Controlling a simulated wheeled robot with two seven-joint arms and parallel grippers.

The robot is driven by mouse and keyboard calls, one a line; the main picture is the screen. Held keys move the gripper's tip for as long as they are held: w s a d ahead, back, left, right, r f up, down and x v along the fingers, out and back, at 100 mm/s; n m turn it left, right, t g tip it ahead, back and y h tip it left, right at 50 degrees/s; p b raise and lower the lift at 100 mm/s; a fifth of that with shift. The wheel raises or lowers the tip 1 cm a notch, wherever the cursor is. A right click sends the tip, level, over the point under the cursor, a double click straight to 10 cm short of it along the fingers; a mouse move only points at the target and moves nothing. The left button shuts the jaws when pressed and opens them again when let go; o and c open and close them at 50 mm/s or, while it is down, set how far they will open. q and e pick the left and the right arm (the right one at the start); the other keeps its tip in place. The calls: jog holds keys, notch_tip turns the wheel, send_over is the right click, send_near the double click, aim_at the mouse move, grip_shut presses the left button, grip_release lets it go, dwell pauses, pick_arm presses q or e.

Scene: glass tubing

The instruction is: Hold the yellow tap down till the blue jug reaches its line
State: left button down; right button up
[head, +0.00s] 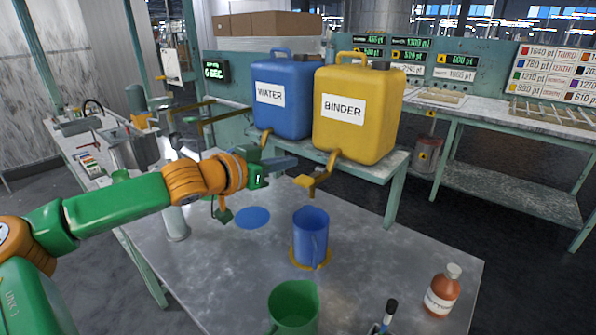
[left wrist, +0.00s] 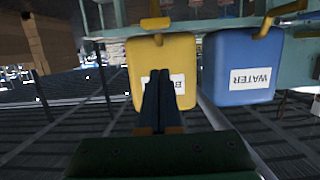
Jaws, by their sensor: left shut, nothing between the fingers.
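The yellow BINDER container (head: 365,125) stands on a raised shelf, and its yellow tap (head: 312,181) juts out at its lower front. The blue jug (head: 311,238) stands upright on a yellow disc (head: 325,262) below that tap. No stream shows between tap and jug, and I cannot make out the jug's line or level. My left gripper (head: 293,161) is shut and empty, just left of and a little above the yellow tap, apparently apart from it. In the left wrist view its closed fingers (left wrist: 161,98) overlap the upside-down BINDER container. My right gripper is not in view.
The blue WATER container (head: 283,98) stands left of the yellow one, with its own tap (head: 265,138). A blue disc (head: 253,217) lies bare on the table. A green jug (head: 293,306), a marker (head: 388,315) and a brown bottle (head: 442,291) stand near the front.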

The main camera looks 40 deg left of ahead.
aim_at(310, 177)
pick_arm(q)
jog(key=w+f+p, duration=0.1)
jog(key=w+f, duration=0.1)
jog(key=w+f+p, duration=0.1)
jog(key=f, duration=0.1)
jog(key=shift+w+d+f, duration=0.2)
jog(key=shift+w+f, duration=0.15)
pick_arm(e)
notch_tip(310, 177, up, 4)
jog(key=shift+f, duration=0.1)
